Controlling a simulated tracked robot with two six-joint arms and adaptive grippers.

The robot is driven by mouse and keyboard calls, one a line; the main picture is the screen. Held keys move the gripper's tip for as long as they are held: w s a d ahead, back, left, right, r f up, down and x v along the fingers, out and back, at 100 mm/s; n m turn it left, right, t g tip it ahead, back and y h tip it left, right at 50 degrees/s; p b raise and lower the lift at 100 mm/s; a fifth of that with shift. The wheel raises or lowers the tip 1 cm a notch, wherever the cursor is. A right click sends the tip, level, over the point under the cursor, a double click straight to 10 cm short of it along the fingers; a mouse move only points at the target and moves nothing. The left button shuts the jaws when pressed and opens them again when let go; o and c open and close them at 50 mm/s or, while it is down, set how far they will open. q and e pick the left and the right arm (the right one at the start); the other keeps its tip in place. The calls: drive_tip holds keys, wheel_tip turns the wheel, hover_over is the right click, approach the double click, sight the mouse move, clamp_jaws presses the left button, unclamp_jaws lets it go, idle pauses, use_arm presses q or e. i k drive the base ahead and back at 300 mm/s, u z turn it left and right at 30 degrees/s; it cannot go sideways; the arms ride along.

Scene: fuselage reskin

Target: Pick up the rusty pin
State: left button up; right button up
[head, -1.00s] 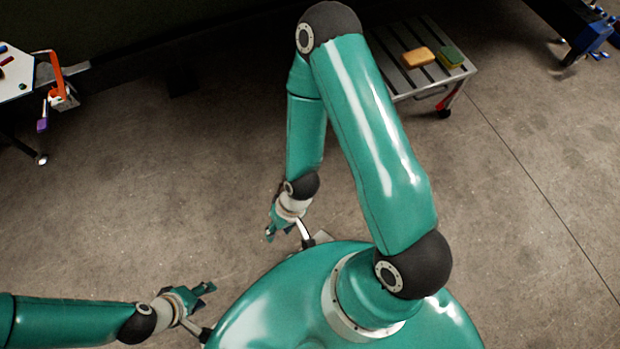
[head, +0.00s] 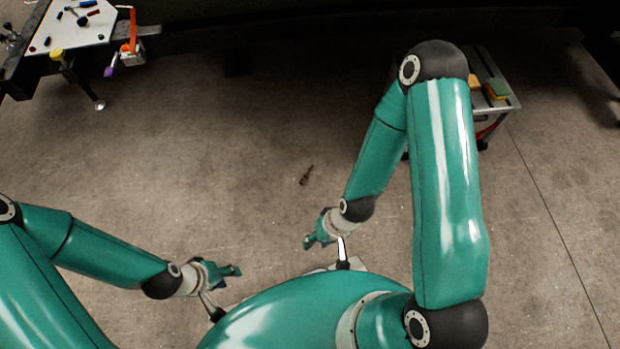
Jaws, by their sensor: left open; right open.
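A small brown, rusty-looking pin (head: 306,175) lies on the bare concrete floor near the middle of the head view. My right gripper (head: 309,243) is open and empty, below the pin in the picture and apart from it. My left gripper (head: 236,271) is open and empty, further down and to the left of the pin. Neither gripper touches anything that I can see.
A white-topped table (head: 75,28) with small tools stands at the upper left. A low slatted cart (head: 508,98) with sponges (head: 496,88) stands at the upper right, partly behind my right arm. The concrete floor between them is mostly clear.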

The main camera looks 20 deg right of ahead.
sight(308, 174)
drive_tip(key=i, duration=1)
